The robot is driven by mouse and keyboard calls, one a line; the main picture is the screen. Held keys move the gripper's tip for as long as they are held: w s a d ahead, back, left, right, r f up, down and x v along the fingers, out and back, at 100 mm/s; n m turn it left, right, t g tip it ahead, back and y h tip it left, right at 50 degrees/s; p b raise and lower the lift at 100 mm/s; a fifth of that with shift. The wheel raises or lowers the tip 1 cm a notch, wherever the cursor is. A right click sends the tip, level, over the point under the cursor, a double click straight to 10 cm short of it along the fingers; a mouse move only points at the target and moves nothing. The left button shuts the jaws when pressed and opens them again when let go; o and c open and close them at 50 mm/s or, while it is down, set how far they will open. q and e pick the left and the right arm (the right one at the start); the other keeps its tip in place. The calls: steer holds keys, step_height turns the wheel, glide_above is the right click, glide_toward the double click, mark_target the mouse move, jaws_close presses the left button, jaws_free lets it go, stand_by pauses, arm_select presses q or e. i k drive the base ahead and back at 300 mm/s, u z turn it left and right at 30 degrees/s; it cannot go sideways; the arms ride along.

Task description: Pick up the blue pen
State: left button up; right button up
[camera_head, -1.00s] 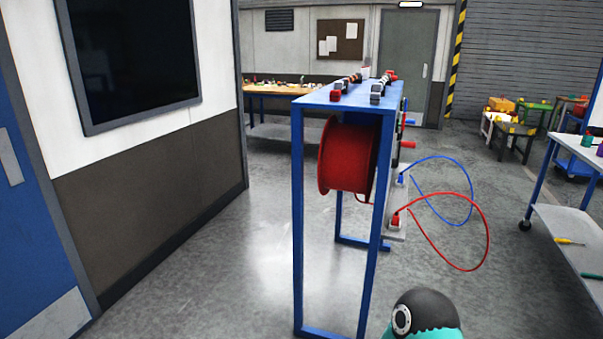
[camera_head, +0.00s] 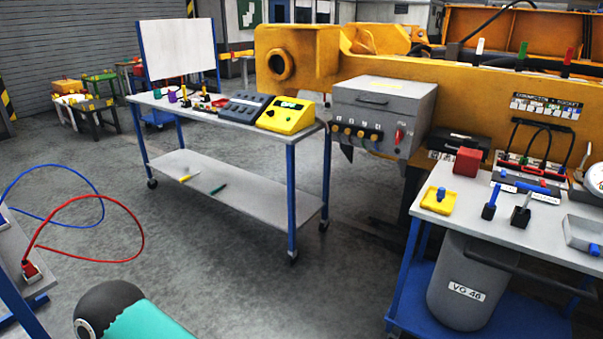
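I cannot make out a blue pen with certainty. A small slim blue item (camera_head: 523,187) lies on the right-hand bench, but it is too small to identify. Two slim tools lie on the lower shelf of the trolley (camera_head: 240,205): one with a yellow handle (camera_head: 185,178) and one dark green (camera_head: 218,189). Small coloured items, one purple (camera_head: 172,97), stand on the trolley top, too small to tell apart. Neither of my grippers shows in this view.
A grey bin (camera_head: 465,285) stands beneath. Red and blue cables loop at left. The floor between is clear.

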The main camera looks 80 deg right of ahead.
mark_target(496, 187)
steer(key=z, duration=0.2)
steer(key=i, duration=0.25)
steer(key=z, duration=2.65)
steer(key=i, duration=0.25)
steer(key=z, duration=1.7)
steer(key=k, duration=0.55)
steer(key=z, duration=0.45)
steer(key=i, duration=1.65)
steer(key=u, duration=0.45)
